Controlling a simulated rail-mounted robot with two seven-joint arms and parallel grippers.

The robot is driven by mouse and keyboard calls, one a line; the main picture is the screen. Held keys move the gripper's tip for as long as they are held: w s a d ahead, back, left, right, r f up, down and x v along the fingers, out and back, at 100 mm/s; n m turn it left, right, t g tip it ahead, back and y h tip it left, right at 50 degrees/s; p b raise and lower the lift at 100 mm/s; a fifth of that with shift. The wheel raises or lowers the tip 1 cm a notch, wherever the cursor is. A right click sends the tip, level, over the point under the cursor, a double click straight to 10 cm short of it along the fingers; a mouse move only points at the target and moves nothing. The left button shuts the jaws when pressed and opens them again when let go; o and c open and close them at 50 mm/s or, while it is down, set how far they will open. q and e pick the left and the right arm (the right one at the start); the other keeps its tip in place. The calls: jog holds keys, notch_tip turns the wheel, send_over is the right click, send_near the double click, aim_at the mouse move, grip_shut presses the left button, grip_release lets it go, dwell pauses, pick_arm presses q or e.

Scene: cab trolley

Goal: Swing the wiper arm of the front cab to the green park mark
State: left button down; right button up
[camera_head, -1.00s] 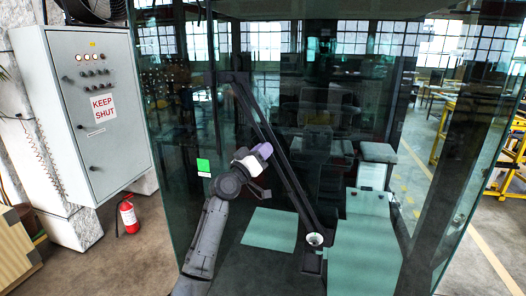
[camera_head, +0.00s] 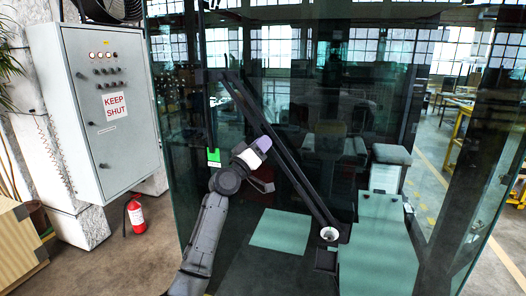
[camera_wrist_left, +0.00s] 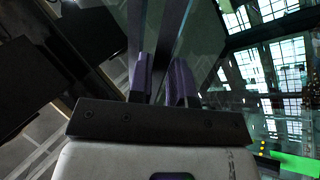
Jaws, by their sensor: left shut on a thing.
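The wiper arm (camera_head: 300,184) of the front cab is a pair of long dark bars. It slants from its round pivot (camera_head: 329,233) at lower right to its upper end at upper left, on the cab glass. The green park mark (camera_head: 213,157) is on the glass, left of the wiper arm. It also shows in the left wrist view (camera_wrist_left: 297,163). My left gripper (camera_head: 264,144), with purple fingertips, is shut on the wiper arm, right of the mark. In the left wrist view its fingers (camera_wrist_left: 162,80) stand either side of a dark bar. My right gripper is not in view.
A grey cabinet (camera_head: 100,110) with a "KEEP SHUT" sign stands left of the cab. A red fire extinguisher (camera_head: 136,215) is on the floor beside it. A wooden crate (camera_head: 18,245) is at lower left. Cab glass lies behind my left arm.

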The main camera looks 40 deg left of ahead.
pick_arm(q)
jog(key=shift+a, duration=0.1)
jog(key=c, duration=1.1)
grip_release()
jog(key=shift+o, duration=0.2)
jog(key=shift+s, duration=0.1)
jog(key=b+v, duration=0.3)
jog(key=v, duration=1)
jog(key=shift+s+f+b, duration=0.2)
jog(key=shift+s+b, duration=0.15)
